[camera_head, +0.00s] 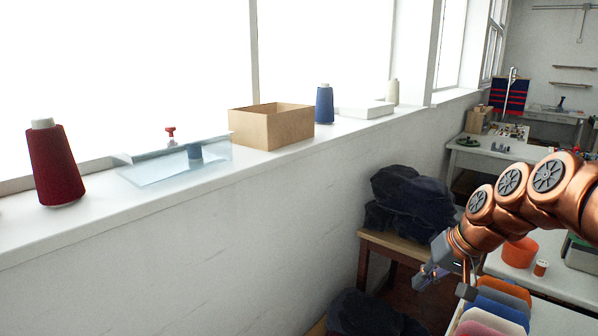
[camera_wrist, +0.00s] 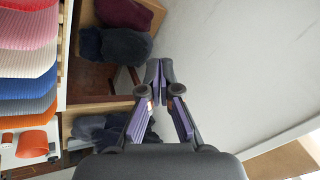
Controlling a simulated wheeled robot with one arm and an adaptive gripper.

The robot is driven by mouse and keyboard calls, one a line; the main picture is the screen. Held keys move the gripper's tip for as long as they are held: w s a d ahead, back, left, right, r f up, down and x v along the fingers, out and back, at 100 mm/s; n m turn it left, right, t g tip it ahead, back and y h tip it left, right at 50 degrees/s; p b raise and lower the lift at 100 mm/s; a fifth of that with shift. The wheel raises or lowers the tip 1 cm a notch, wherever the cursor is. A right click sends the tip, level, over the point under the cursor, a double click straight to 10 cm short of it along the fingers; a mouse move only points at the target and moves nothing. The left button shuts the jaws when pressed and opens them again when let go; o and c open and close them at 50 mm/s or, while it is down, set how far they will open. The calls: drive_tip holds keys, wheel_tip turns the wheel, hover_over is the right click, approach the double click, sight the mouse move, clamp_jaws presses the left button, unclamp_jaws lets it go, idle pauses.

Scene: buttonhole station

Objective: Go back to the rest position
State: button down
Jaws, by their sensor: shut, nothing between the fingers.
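My gripper (camera_head: 428,277) is at the end of my copper-coloured arm, at the lower right of the head view. It hangs beside the window wall, near the dark cloth piles and the row of coloured fabric pieces. In the wrist view my gripper (camera_wrist: 159,72) has its fingertips together with nothing between them. No object is held.
A wooden bench with dark folded cloth (camera_head: 410,200) is behind the gripper. The sill carries a red cone (camera_head: 54,165), a cardboard box (camera_head: 271,126) and a blue cone (camera_head: 324,104).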

drive_tip(key=s+a+f+n+g+h+b, duration=0.1)
drive_tip(key=s+a+f+g+b, duration=0.2)
drive_tip(key=s+f, duration=0.4)
drive_tip(key=s+a+f+n+g+h+b, duration=0.15)
drive_tip(key=s+a+f, duration=0.3)
drive_tip(key=s, duration=0.45)
drive_tip(key=s+f+g+h+b, duration=0.2)
drive_tip(key=s+f+b, duration=0.6)
drive_tip(key=s, duration=0.9)
wheel_tip(320, 180, up, 15)
drive_tip(key=w+t+p, duration=0.1)
drive_tip(key=p, duration=1.6)
drive_tip(key=shift+d+p, duration=0.15)
drive_tip(key=shift+p, duration=0.25)
drive_tip(key=shift+w+m+y, duration=0.1)
drive_tip(key=shift+m+y, duration=0.15)
